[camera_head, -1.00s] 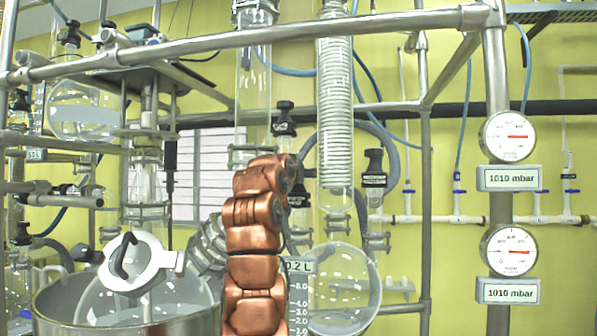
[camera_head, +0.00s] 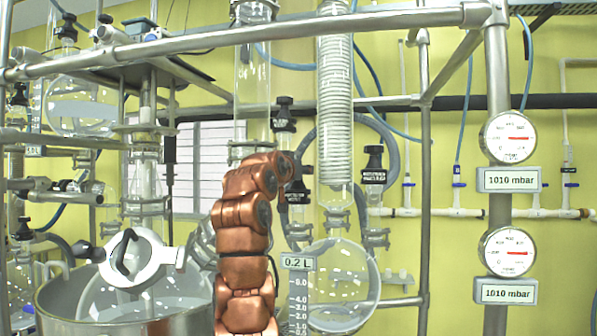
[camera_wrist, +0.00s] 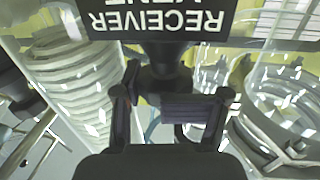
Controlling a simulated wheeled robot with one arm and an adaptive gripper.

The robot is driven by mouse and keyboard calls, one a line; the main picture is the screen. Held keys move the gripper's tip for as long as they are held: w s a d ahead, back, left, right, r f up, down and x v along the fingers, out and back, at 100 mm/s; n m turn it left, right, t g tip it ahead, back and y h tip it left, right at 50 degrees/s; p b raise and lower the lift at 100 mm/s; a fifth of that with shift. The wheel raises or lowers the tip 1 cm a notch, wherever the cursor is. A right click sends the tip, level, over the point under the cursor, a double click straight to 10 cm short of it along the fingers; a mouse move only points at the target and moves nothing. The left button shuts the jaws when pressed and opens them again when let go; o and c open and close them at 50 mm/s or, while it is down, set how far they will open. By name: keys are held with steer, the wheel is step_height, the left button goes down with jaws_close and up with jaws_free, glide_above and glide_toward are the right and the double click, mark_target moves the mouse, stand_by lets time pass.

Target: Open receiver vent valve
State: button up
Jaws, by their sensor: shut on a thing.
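The receiver vent valve (camera_wrist: 165,80) is a black knob under a black label reading RECEIVER, upside down in the wrist view, with the lower word partly cut off. My gripper (camera_wrist: 170,108) is shut on this dark knob, one finger on each side. In the head view, my copper arm reaches up at the centre and hides the gripper. A black valve with a label (camera_head: 297,192) shows just right of my wrist there, its text too small to read.
A coiled glass condenser (camera_head: 335,100) stands right of my arm, above a round receiver flask (camera_head: 342,285). A glass column (camera_head: 252,90) is behind my wrist. Metal frame bars (camera_head: 250,38) cross above. Two gauges (camera_head: 508,138) on the right post read 1010 mbar. A steel pot (camera_head: 120,310) is at lower left.

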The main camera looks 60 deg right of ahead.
steer(key=shift+w+a+f, duration=0.1)
steer(key=shift+w, duration=0.1)
steer(key=shift+c, duration=1.4)
steer(key=shift+t+b, duration=0.3)
steer(key=shift+b, duration=0.1)
steer(key=shift+a+n+t+b, duration=0.1)
steer(key=shift+n+t+b, duration=0.4)
steer(key=shift+b, duration=0.15)
